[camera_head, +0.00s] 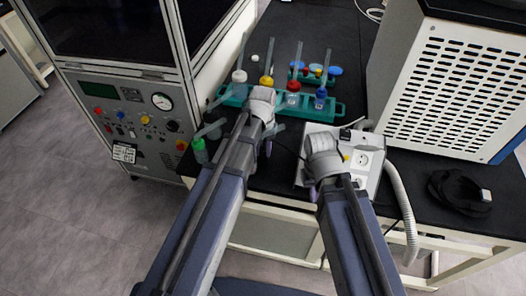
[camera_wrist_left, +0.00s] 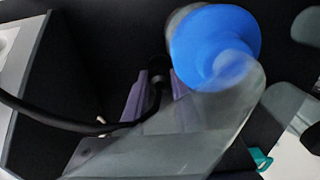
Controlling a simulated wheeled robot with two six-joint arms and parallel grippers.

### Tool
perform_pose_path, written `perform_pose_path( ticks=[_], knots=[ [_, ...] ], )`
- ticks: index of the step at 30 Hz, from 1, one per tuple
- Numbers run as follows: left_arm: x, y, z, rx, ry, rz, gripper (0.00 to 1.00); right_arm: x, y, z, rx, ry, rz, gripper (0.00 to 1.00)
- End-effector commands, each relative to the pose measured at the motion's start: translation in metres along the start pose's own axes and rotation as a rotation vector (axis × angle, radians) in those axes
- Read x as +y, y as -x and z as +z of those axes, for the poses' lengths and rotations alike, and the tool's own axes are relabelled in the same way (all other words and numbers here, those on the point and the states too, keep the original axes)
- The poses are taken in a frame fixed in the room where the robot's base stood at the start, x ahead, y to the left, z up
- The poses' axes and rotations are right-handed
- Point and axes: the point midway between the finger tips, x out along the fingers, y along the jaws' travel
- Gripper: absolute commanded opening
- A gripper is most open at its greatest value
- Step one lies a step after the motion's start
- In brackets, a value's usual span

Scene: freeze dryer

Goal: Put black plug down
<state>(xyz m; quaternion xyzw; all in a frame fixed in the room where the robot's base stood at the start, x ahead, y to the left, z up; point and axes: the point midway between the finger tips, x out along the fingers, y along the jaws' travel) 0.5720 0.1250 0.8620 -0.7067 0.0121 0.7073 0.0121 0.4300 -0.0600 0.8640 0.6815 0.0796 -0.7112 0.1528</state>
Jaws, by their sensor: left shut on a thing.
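My left gripper (camera_head: 267,148) is over the black bench, just left of the white socket box (camera_head: 371,180). In the left wrist view its purple fingers (camera_wrist_left: 157,97) are shut on the black plug (camera_wrist_left: 157,76). A black cable (camera_wrist_left: 75,123) runs from the plug to the left. In the head view the plug is hidden by my arm. My right gripper (camera_head: 316,191) is over the front of the socket box; its fingers are mostly hidden, so its opening does not show.
A green rack (camera_head: 333,109) holds glassware with coloured caps behind my left gripper. A blue-capped glass piece (camera_wrist_left: 215,45) blocks part of the wrist view. A perforated white cabinet (camera_head: 450,90) and a black coiled cable (camera_head: 455,192) are at right. A control panel (camera_head: 130,115) stands left.

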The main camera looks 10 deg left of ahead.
Motion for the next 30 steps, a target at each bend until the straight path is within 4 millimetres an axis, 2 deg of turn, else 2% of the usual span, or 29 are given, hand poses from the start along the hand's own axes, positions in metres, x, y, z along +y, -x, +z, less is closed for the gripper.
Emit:
perform_pose_path(
  ticks=[3,4,12,23,30],
  knots=[
    [0.0,-0.002,0.0,0.0,0.0,0.0,0.0,0.0,-0.002,0.0,0.0,0.0,0.0,0.0],
    [0.0,-0.001,0.0,0.0,0.0,0.0,0.34,0.0,-0.001,0.0,0.0,0.0,0.0,0.0],
    [0.0,-0.001,0.0,0.0,0.0,0.0,0.62,0.0,-0.001,0.0,0.0,0.0,0.0,0.0],
    [0.0,0.002,0.0,0.0,0.0,0.0,0.62,0.0,0.002,0.0,0.0,0.0,0.0,0.0],
    [0.0,0.021,0.0,0.0,0.0,0.0,0.62,0.002,0.021,0.001,0.0,0.0,0.0,0.0]
  ],
)
